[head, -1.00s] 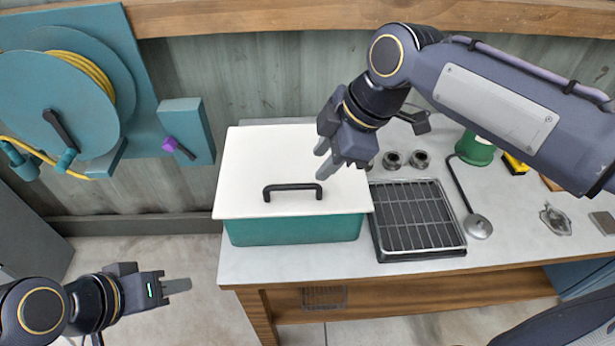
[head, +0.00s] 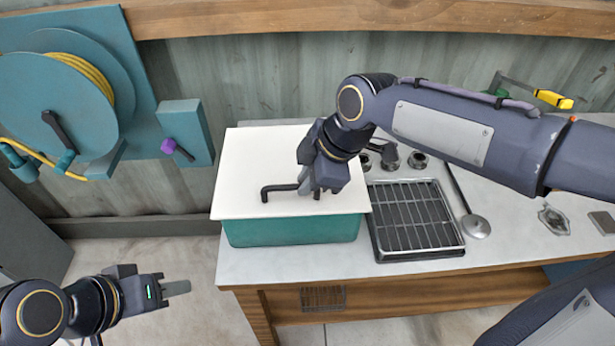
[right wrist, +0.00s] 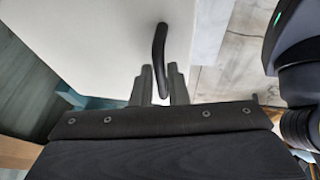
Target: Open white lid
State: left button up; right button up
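The white lid (head: 250,160) lies flat on a teal box (head: 290,231) on the workbench. Its black bar handle (head: 277,189) shows at the left end in the head view; its right end is hidden by my right gripper (head: 311,190). In the right wrist view, my right gripper (right wrist: 161,88) has its two fingers apart, with the near end of the handle (right wrist: 159,55) between them. A gap shows beside the handle. My left gripper (head: 176,287) is empty, low and left of the bench; its finger opening cannot be made out.
A black wire rack tray (head: 418,222) stands right of the box. Dark round fittings (head: 417,160) sit behind it, and a ladle-like tool (head: 476,226) lies to its right. A teal hose reel (head: 55,100) hangs on the wall at left.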

grip_shut()
